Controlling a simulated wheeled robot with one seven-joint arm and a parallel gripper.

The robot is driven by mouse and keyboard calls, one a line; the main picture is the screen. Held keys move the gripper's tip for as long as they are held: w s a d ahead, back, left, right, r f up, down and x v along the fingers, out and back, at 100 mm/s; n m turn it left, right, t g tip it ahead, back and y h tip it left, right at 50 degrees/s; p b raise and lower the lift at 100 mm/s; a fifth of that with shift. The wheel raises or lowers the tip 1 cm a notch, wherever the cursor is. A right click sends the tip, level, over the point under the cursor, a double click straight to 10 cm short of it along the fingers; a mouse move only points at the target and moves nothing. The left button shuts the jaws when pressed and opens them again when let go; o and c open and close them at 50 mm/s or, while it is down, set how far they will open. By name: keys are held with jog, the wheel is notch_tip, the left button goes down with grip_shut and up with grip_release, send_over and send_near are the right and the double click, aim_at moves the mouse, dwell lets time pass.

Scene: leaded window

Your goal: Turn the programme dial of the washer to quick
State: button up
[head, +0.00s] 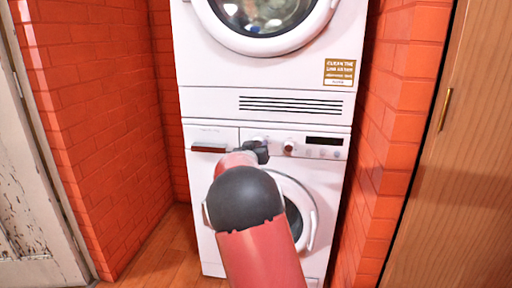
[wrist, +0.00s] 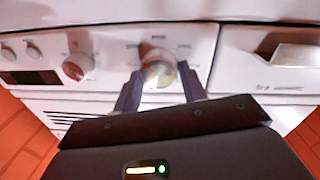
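The lower white washer (head: 222,238) has a control strip with two round knobs. The programme dial (wrist: 158,72), with small labels around it, is between the fingers of my gripper (wrist: 160,76) in the wrist view. Both fingertips appear to touch its sides. The labels are too blurred to read, and I cannot tell the dial's setting. In the head view my gripper (head: 262,152) is at the panel and mostly hides this dial. A second knob (head: 288,147) is to its right, and also shows in the wrist view (wrist: 78,66).
A dark display (head: 324,141) and small buttons are right of the knobs. A detergent drawer (head: 209,148) is on the left. A second machine (head: 300,75) is stacked above. Brick walls (head: 100,120) close in both sides, and a wooden cabinet (head: 460,170) stands at right.

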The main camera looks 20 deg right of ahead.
jog(key=shift+c, duration=1.4)
jog(key=shift+s+d+f+m+y+b, duration=0.15)
jog(key=shift+m+y+b, duration=0.2)
jog(key=shift+m+b, duration=2.95)
jog(key=shift+d+r+m+y+b, duration=0.25)
jog(key=shift+m+b, duration=1.1)
jog(key=shift+m, duration=3.75)
jog(key=shift+a+f, duration=0.15)
jog(key=shift+f, duration=0.05)
jog(key=o, duration=1)
